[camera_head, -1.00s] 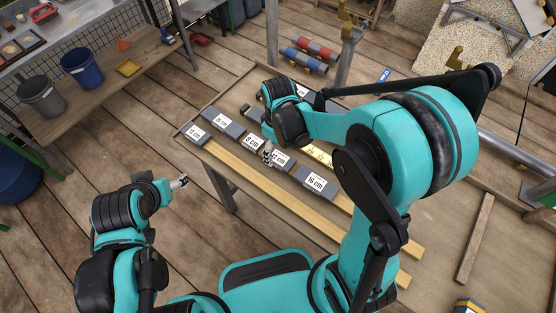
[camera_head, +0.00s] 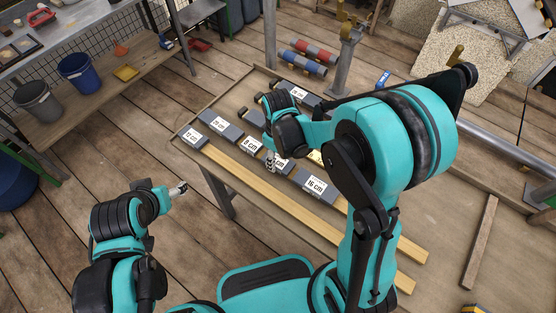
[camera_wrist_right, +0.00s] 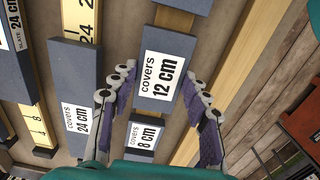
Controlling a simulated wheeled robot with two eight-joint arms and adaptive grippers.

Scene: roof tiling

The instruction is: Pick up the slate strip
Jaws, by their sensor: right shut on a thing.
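The slate strips are dark grey blocks with white labels. My right gripper (camera_head: 270,163) is at the strip labelled 12 cm (camera_head: 281,165), in the row on the bench. In the right wrist view this strip, reading "covers 12 cm" (camera_wrist_right: 163,76), lies between the fingers of my right gripper (camera_wrist_right: 160,92), which are shut on it. Whether it is clear of the bench I cannot tell. My forearm hides part of the row in the head view. My left gripper (camera_head: 178,189) is away from the bench at the left, too small to read.
Strips labelled 8 cm (camera_head: 250,146) and 16 cm (camera_head: 315,186) lie on either side in the row. A long wooden batten (camera_head: 290,201) runs along the front of the bench. Another strip, "covers 24 cm" (camera_wrist_right: 78,94), lies left in the wrist view. Buckets stand on a shelf at far left.

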